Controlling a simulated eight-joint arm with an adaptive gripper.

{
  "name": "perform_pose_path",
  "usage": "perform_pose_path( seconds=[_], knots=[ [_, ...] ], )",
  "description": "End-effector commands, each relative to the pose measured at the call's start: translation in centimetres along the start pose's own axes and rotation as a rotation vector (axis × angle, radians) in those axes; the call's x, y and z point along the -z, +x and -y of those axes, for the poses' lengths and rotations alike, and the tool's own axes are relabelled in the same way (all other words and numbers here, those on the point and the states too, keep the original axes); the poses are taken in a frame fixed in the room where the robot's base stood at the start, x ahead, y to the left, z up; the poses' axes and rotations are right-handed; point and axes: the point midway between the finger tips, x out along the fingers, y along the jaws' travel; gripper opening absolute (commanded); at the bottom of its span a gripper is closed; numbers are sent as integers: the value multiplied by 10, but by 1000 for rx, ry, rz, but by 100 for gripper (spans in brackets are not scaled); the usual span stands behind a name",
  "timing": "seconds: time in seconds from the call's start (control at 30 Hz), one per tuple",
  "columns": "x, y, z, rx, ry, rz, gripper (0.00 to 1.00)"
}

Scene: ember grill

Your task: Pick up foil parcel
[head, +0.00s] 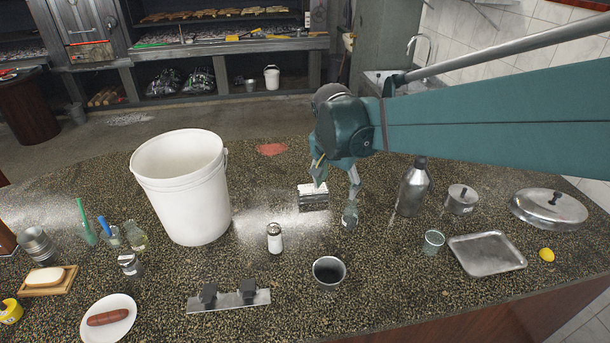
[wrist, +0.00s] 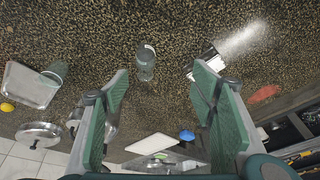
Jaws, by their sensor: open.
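The foil parcel (head: 313,197) is a small, shiny silver block lying on the dark speckled counter, near its middle. My gripper (head: 335,196) is open above the counter beside the parcel, with one finger close over the parcel's far side and the other to its right. In the wrist view, the parcel (wrist: 207,60) shows just beyond the tip of the right finger, which hides part of it. It is not between the fingers (wrist: 160,85), and the gap between them is empty.
A white shaker (head: 274,238) and a dark cup (head: 328,272) stand in front of the parcel. A large white bucket (head: 183,190) stands left. A metal bottle (head: 412,190), a lidded pot (head: 461,199) and a tray (head: 486,254) are right. Counter around the parcel is clear.

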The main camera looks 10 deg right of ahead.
Motion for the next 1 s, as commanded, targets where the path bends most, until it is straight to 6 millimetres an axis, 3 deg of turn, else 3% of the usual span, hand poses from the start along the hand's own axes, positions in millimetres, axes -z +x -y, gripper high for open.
perform_pose_path(
  seconds=[0.5, 1.0],
  knots=[
    [36, 33, 62, -115, 231, 6, 57],
    [56, 82, 115, -228, 462, -24, 57]
  ],
)
